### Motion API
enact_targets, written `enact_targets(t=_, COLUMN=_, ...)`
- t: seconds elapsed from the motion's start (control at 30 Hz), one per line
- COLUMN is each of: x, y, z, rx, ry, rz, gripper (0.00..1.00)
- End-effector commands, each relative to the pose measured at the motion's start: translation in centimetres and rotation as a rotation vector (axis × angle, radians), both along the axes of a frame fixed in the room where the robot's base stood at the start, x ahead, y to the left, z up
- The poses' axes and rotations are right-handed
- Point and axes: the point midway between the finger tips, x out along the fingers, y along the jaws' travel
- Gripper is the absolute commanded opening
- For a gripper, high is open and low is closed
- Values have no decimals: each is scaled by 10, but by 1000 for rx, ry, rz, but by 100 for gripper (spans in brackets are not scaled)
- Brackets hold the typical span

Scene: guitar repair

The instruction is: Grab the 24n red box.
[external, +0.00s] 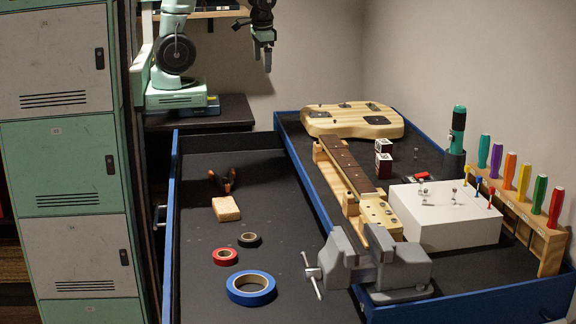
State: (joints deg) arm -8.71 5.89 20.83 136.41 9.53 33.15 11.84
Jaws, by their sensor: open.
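Two small red-and-white boxes sit on the workbench to the right of the guitar neck. The upper box (383,146) appears to stand on or just behind the lower, darker red box (383,168); I cannot tell which. Their labels are too small to read, so I cannot tell which is the 24n. My gripper (262,62) hangs at the top of the view, pointing down, open and empty. It is high up and well to the left of the boxes, apart from them.
A guitar neck (345,165) lies left of the boxes, and a guitar body (352,120) behind. The left tray (290,250) holds tape rolls, with bare room between.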

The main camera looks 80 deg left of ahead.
Motion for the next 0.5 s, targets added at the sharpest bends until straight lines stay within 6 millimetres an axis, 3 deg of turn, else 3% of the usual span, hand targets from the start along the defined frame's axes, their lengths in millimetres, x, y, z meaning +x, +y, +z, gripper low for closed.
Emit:
enact_targets(t=0.03, x=-30, y=6, z=-8, rx=-26, ry=-14, rz=128, gripper=100)
enact_targets(t=0.1, x=-62, y=7, z=-11, rx=-56, ry=-21, rz=274, gripper=100)
enact_targets(t=0.2, x=-92, y=5, z=-14, rx=-86, ry=-30, rz=416, gripper=100)
enact_targets(t=0.23, x=-98, y=4, z=-15, rx=-93, ry=-31, rz=446, gripper=100)
enact_targets(t=0.37, x=-110, y=1, z=-16, rx=-105, ry=-35, rz=507, gripper=64)
enact_targets(t=0.5, x=-110, y=1, z=-15, rx=-106, ry=-34, rz=509, gripper=60)
